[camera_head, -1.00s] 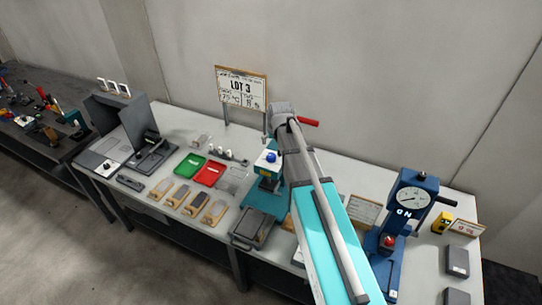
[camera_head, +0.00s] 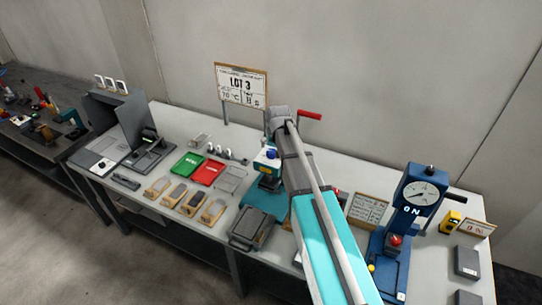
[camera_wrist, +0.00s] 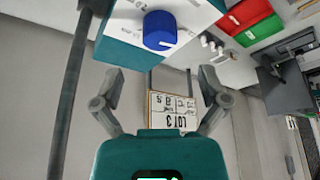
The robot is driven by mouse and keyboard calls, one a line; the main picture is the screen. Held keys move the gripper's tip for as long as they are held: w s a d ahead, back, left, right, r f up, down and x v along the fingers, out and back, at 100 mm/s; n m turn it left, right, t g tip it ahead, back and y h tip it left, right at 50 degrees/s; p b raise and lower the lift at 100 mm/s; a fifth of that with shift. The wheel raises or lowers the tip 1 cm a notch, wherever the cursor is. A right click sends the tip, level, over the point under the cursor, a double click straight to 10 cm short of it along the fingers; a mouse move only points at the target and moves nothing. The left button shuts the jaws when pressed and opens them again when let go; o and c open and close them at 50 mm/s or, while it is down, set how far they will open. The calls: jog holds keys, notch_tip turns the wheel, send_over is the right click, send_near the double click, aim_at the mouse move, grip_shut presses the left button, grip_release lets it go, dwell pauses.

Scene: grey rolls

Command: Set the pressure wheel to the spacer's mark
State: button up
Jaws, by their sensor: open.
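A blue round wheel (camera_head: 271,154) sits on the white and teal press (camera_head: 265,165), partly behind my arm in the head view. In the wrist view the blue wheel (camera_wrist: 160,30) shows a pale mark and stands on the white face of the teal-edged press (camera_wrist: 190,14). My gripper (camera_wrist: 160,78) is open and empty, its fingers spread apart below the wheel in that picture and not touching it. My arm hides the gripper in the head view. I cannot tell which piece is the spacer, or read its mark.
Green (camera_head: 187,164) and red (camera_head: 208,173) trays and several wooden blocks (camera_head: 185,197) lie left of the press. A blue gauge press (camera_head: 414,200) stands at right. A red-handled lever (camera_head: 309,115) shows beside my arm.

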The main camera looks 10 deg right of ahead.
aim_at(272, 151)
jog(key=shift+b+x, duration=2.65)
jog(key=shift+x, duration=0.55)
jog(key=c, duration=1.1)
jog(key=shift+n, duration=0.7)
jog(key=shift+c, duration=0.2)
jog(key=shift+y, duration=0.3)
jog(key=o, duration=1.1)
jog(key=shift+o, duration=0.2)
